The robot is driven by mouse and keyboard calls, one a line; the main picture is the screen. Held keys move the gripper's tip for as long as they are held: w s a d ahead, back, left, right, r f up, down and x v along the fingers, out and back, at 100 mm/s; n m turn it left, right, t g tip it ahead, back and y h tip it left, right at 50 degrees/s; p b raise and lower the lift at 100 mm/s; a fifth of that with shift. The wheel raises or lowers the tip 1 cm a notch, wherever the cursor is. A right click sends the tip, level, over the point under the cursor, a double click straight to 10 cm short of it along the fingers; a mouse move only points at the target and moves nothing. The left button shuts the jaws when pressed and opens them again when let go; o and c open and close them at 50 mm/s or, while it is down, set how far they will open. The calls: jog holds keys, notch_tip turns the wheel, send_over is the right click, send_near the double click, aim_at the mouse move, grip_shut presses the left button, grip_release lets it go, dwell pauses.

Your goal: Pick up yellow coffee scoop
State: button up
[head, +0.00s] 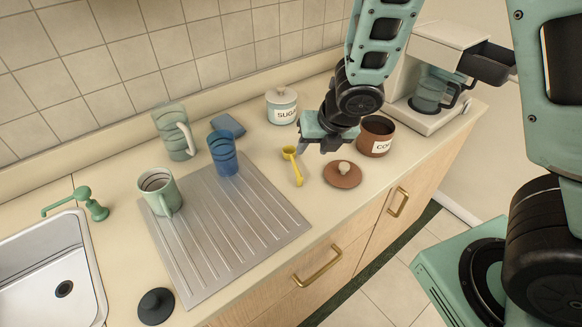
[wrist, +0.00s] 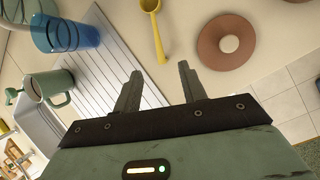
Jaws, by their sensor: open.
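The yellow coffee scoop (head: 293,165) lies on the counter between the ribbed drainboard and a brown lid. In the wrist view the scoop (wrist: 157,37) is beyond my fingertips, with its bowl at the top edge and its handle pointing toward the gap between the fingers. My gripper (head: 312,143) is above the counter close to the scoop in the head view. In the wrist view my gripper (wrist: 159,78) has its two fingers apart, with nothing between them. The scoop is not touched by the fingers in that view.
The brown lid (head: 342,174) lies right of the scoop. A brown coffee canister (head: 376,137) and a white sugar canister (head: 282,106) stand behind. The drainboard (head: 215,232) holds a blue cup (head: 223,153) and a green mug (head: 160,191). A coffee maker (head: 430,75) stands at the right.

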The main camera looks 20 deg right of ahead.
send_over(297, 169)
jog(key=s+d, duration=0.1)
jog(key=s, duration=0.1)
jog(key=f, duration=0.5)
jog(key=shift+s+d+f, duration=0.15)
jog(key=shift+d+f, duration=0.05)
jog(key=shift+f, duration=0.15)
jog(key=shift+p+x, duration=1.05)
jog(key=shift+x, duration=1.6)
jog(key=shift+s+a, duration=0.1)
jog(key=shift+a, duration=0.1)
grip_shut()
